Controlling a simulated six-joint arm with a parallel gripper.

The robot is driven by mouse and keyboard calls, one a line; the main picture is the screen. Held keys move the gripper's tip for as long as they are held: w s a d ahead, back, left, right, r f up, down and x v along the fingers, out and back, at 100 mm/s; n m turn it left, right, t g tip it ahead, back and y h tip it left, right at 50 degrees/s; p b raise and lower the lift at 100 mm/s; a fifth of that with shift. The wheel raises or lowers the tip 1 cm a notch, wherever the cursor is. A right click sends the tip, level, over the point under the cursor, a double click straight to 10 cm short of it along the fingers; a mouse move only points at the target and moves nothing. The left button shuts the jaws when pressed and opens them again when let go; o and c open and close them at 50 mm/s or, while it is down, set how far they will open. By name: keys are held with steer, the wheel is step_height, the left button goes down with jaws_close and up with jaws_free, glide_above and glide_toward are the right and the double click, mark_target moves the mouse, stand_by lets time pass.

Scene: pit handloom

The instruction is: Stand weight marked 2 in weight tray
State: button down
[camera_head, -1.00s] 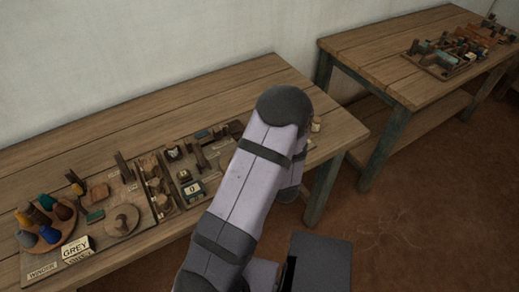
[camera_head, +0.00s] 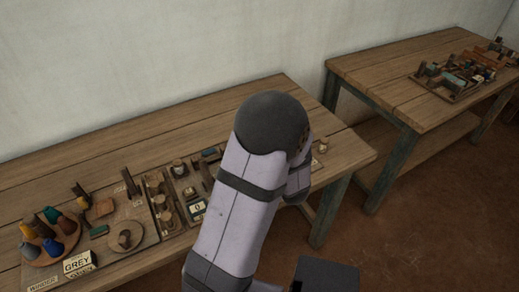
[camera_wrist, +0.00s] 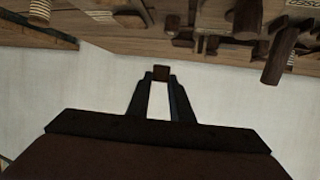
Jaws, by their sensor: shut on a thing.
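In the wrist view my gripper (camera_wrist: 161,78) is shut on a small dark brown block (camera_wrist: 161,72), held at the fingertips. No mark shows on it, so I cannot tell whether it is the weight marked 2. In the head view my arm hides the gripper and the held block. A narrow wooden tray (camera_head: 152,213) with several round pale wooden pieces stands on the near bench; I cannot tell for sure that it is the weight tray. No number 2 is readable in either view.
The near bench (camera_head: 120,150) also holds a round tray of coloured cones (camera_head: 48,240), a GREY label block (camera_head: 78,262), upright posts and a counter reading 0 (camera_head: 197,208). A second bench (camera_head: 380,75) stands at the right. The near bench's back strip is clear.

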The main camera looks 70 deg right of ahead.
steer(key=w+d+r+n+t+y+p, duration=0.2)
steer(key=w+d+n+t+y+p, duration=0.1)
steer(key=w+d, duration=0.5)
steer(key=shift+w+d+r+n+t+y, duration=0.2)
steer(key=shift+w+n+t+y, duration=0.25)
steer(key=shift+w+n, duration=0.5)
steer(key=shift+w+m, duration=0.15)
steer(key=shift+m, duration=0.1)
steer(key=shift+h, duration=0.25)
steer(key=shift+f+p, duration=1)
steer(key=shift+f, duration=4)
steer(key=shift+f, duration=0.15)
